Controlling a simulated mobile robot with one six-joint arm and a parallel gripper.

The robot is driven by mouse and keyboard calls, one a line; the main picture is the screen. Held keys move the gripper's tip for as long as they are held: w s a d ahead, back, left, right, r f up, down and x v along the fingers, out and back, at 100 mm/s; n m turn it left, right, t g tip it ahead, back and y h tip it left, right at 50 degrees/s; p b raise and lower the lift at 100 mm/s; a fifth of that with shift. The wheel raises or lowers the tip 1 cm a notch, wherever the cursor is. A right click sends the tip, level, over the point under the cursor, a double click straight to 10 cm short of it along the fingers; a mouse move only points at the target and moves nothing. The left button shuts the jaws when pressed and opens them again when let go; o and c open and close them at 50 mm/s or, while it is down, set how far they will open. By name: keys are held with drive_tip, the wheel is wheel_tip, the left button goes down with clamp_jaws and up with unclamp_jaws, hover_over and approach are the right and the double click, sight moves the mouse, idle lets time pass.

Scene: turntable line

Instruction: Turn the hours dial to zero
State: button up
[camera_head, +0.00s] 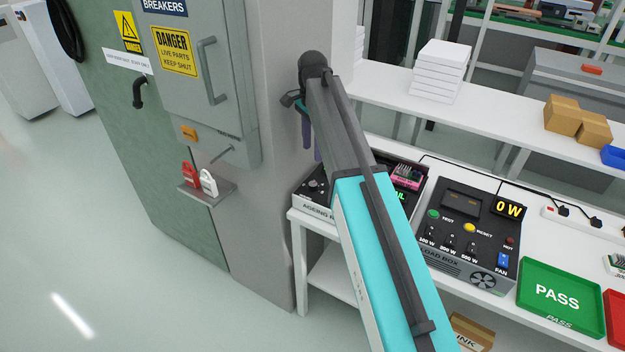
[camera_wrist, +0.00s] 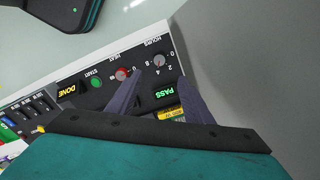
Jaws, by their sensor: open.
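The hours dial (camera_wrist: 159,61) is a small grey knob on the dark panel of the ageing rack, with numbers around it, upside down in the wrist view. Its pointer is too small to read surely. My gripper (camera_wrist: 160,75) has two dark purple fingers spread apart, empty, with the dial showing beyond the gap between their tips. It appears apart from the dial.
The panel also has a red heat knob (camera_wrist: 122,74), a green start button (camera_wrist: 97,83), a DONE display (camera_wrist: 73,90) and a lit PASS display (camera_wrist: 165,92). A load box (camera_head: 462,235) and green PASS tray (camera_head: 560,297) stand to the right. A grey breaker cabinet (camera_head: 205,110) stands left.

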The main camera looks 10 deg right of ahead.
sight(313, 183)
drive_tip(key=shift+f, duration=0.1)
drive_tip(key=shift+f+p, duration=1.85)
drive_tip(key=shift+f, duration=4.9)
drive_tip(key=c, duration=1.1)
drive_tip(key=shift+o, duration=0.2)
